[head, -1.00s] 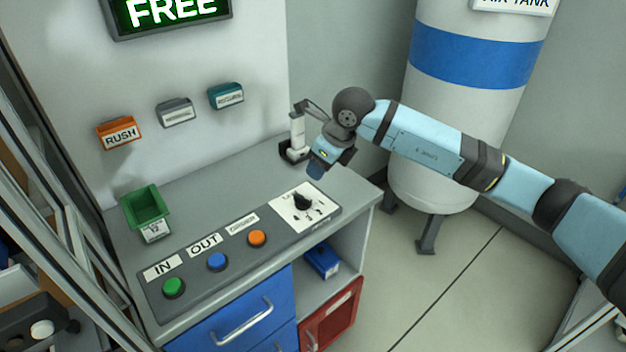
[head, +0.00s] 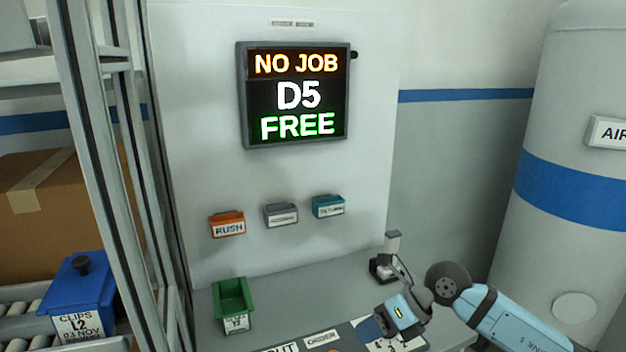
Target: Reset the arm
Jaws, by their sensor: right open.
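My right arm comes in from the lower right, with its blue and dark wrist over the right end of the desk. My right gripper (head: 372,328) points down and left, in front of the white dial plate (head: 411,345) on the control panel. It is open and nothing shows between its fingers; the fingertips are small and hard to make out. The plate's knob is hidden behind the gripper. My left gripper is not in view.
A screen (head: 297,95) reads NO JOB, D5, FREE. Below it hang an orange RUSH holder (head: 228,223), a grey one (head: 281,214) and a teal one (head: 328,206). A green bin (head: 232,297) stands on the desk (head: 290,288). A blue box (head: 82,295) sits left; a tank (head: 575,190) stands right.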

